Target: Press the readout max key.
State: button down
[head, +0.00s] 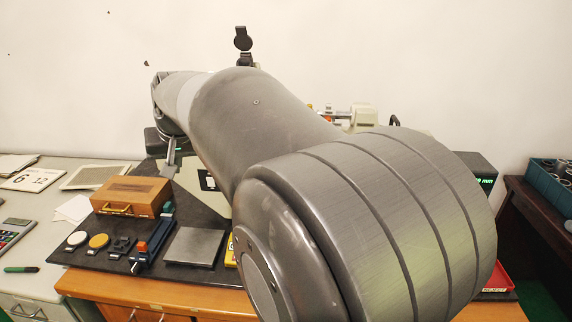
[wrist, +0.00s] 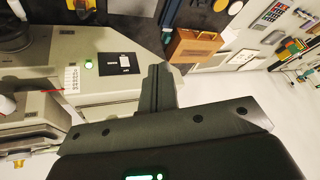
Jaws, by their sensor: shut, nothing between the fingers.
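The readout (head: 484,181) is a dark box with green characters at the right in the head view, mostly hidden behind my arm. No max key can be made out on it. My gripper (head: 171,171) is at the far left end of my arm in the head view, well away from the readout, above the area behind the wooden box. In the wrist view my gripper (wrist: 157,70) is shut and empty, its fingers together over a pale grey machine surface. Green glowing marks show at the bottom edge of the wrist view; I cannot tell what they belong to.
A wooden box (head: 131,195), a flat metal plate (head: 193,247) and small gauges are on the dark mat. In the wrist view, a green-lit button (wrist: 88,64) and a black card (wrist: 119,63) are on the pale machine. A red tray (head: 498,279) is at right.

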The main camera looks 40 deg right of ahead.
jog(key=s+d+m+h, duration=0.2)
jog(key=d+m, duration=0.1)
jog(key=d, duration=0.8)
jog(key=s+d+r+m+h, duration=0.1)
jog(key=s+d+m, duration=0.1)
jog(key=d, duration=0.8)
jog(key=s+d+m+h, duration=0.2)
jog(key=d+m, duration=0.1)
jog(key=d, duration=0.8)
jog(key=s+d+r+m+g+h, duration=0.2)
jog(key=s+d+m+h, duration=0.35)
jog(key=s+d, duration=1.85)
jog(key=s+d+f+m+y, duration=0.1)
jog(key=s+d+f, duration=0.2)
jog(key=s, duration=0.2)
jog(key=s+d+f+m, duration=0.2)
jog(key=s+d+f, duration=0.1)
jog(key=s+f, duration=0.15)
jog(key=s+d+f+n+y, duration=0.1)
jog(key=s+f, duration=0.3)
jog(key=f, duration=0.5)
jog(key=s+d+f+n+t+y, duration=0.1)
jog(key=s+f, duration=0.3)
jog(key=f, duration=0.4)
jog(key=shift+s+d+f+t, duration=0.3)
jog(key=shift+s+d+f, duration=0.1)
jog(key=shift+d, duration=0.2)
jog(key=shift+w+y, duration=0.1)
jog(key=shift+y, duration=0.15)
